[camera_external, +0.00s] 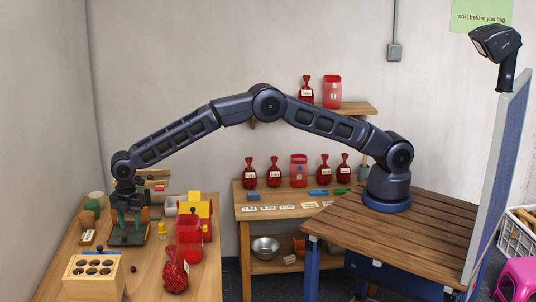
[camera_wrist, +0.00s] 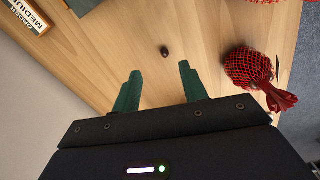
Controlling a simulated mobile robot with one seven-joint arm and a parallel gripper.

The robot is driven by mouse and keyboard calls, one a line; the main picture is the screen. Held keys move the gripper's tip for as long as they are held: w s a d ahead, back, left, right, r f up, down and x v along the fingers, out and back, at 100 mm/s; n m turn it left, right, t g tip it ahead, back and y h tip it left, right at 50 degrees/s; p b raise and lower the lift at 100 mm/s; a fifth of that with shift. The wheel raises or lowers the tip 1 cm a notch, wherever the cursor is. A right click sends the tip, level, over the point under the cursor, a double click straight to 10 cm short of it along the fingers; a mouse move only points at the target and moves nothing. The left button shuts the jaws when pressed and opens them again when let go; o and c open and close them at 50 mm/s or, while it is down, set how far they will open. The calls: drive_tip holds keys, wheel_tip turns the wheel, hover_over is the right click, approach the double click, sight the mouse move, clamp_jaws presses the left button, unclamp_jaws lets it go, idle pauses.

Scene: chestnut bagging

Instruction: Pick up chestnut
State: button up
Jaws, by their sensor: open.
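A small dark brown chestnut (camera_wrist: 164,51) lies alone on the bare wooden table top in the wrist view, just beyond the fingertips and roughly centred between them. In the external view it appears as a small dark spot (camera_external: 133,268) between the holed wooden box and the red net bag. My gripper (camera_wrist: 160,74) has two green fingers, spread apart with nothing between them. In the external view my gripper (camera_external: 127,222) points down over the left table, farther back than the chestnut. Its height above the table is hard to tell.
A red net bag (camera_wrist: 248,67) lies right of the chestnut. A wooden box with round holes (camera_external: 95,285) stands left of it. A dark stand (camera_external: 127,238), a red container (camera_external: 189,238) and a yellow-and-red machine (camera_external: 204,208) stand farther back. Bare wood surrounds the chestnut.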

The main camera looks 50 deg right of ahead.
drive_tip(key=n, duration=0.1)
hover_over(134, 268)
wheel_tip(134, 268, down, 5)
wheel_tip(134, 268, down, 5)
drive_tip(key=shift+r, duration=0.1)
drive_tip(key=shift+w+f, duration=0.2)
drive_tip(key=shift+f, duration=1.2)
drive_tip(key=shift+w+f, duration=0.2)
drive_tip(key=shift+f, duration=1.2)
drive_tip(key=shift+c, duration=0.4)
clamp_jaws()
